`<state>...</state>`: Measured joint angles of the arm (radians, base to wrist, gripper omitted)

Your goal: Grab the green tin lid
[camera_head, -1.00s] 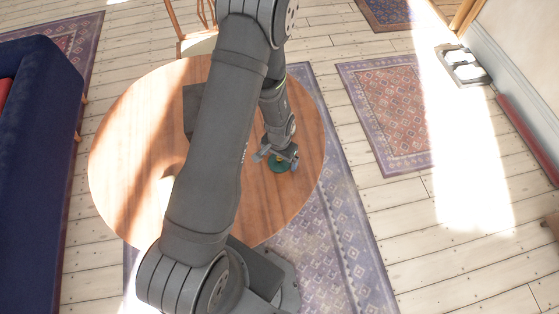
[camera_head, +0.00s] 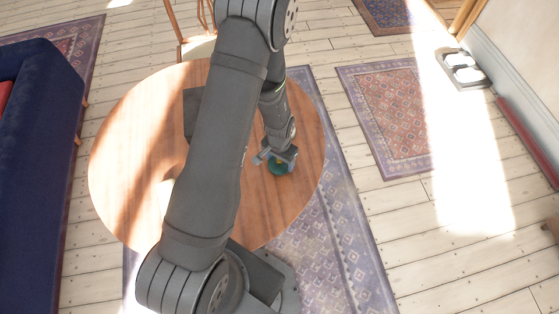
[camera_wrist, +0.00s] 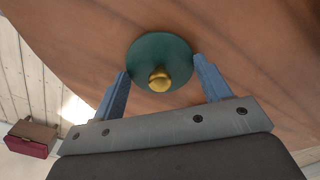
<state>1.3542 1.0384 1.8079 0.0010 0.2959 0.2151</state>
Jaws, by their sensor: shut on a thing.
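The green tin lid (camera_wrist: 150,48) is a round dark green disc with a gold knob (camera_wrist: 159,79). In the wrist view it sits between the two blue fingers of my gripper (camera_wrist: 162,80), near their tips. My gripper is shut on it, one finger at each side. In the head view the lid (camera_head: 279,168) shows below my gripper (camera_head: 275,162), over the right part of the round wooden table (camera_head: 130,130). The fingers partly cover it there. I cannot tell whether it touches the tabletop.
My arm hides much of the table's middle. A dark block-like thing (camera_head: 191,112) shows partly behind it. A chair (camera_head: 196,45) stands at the far edge, a blue sofa (camera_head: 40,150) at the left. The tabletop around the lid looks clear.

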